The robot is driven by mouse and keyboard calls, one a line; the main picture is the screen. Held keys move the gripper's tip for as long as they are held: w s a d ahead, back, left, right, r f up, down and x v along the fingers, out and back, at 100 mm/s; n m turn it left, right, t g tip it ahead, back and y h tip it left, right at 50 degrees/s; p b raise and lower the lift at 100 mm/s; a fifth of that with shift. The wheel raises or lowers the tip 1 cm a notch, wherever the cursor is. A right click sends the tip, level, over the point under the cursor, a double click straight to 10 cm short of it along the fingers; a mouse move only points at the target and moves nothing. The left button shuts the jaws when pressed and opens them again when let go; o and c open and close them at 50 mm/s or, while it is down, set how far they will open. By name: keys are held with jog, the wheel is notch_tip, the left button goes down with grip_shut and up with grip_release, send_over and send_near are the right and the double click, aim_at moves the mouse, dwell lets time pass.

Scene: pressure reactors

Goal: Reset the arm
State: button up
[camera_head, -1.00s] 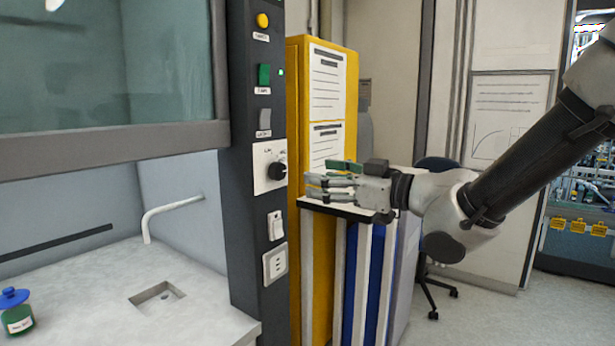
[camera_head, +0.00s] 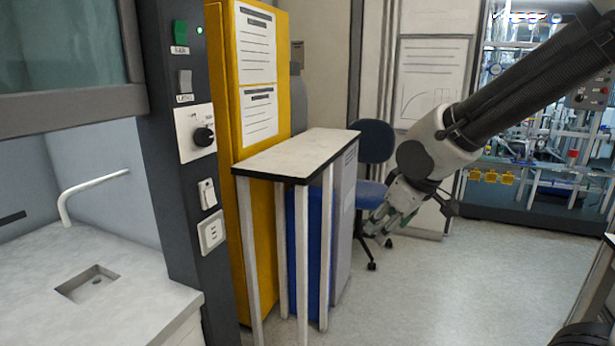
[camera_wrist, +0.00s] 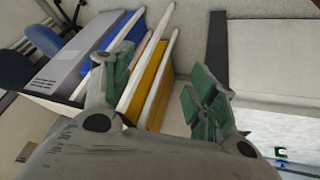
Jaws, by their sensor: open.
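My gripper (camera_head: 388,222) hangs at the end of my arm in the head view, pointing down and to the left. It is to the right of the small white-topped table and in front of the blue chair. In the wrist view my gripper (camera_wrist: 160,100) shows two green-padded fingers spread apart with nothing between them. The arm comes in from the upper right of the head view.
The small table (camera_head: 300,152) has a bare top. A yellow cabinet (camera_head: 262,200) stands behind it, and a fume hood (camera_head: 180,200) is at left. A blue office chair (camera_head: 372,150) is behind my gripper. Open floor (camera_head: 470,270) lies at right.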

jog(key=s+d+r+m+h, duration=0.1)
jog(key=s+d+r+m, duration=0.2)
jog(key=s+d, duration=0.5)
jog(key=s+d+r+m+g+h, duration=0.1)
jog(key=s+d+r+m, duration=0.2)
jog(key=s+d+m, duration=0.2)
jog(key=shift+s+d, duration=1.7)
jog(key=shift+d, duration=1.7)
dwell(0.5)
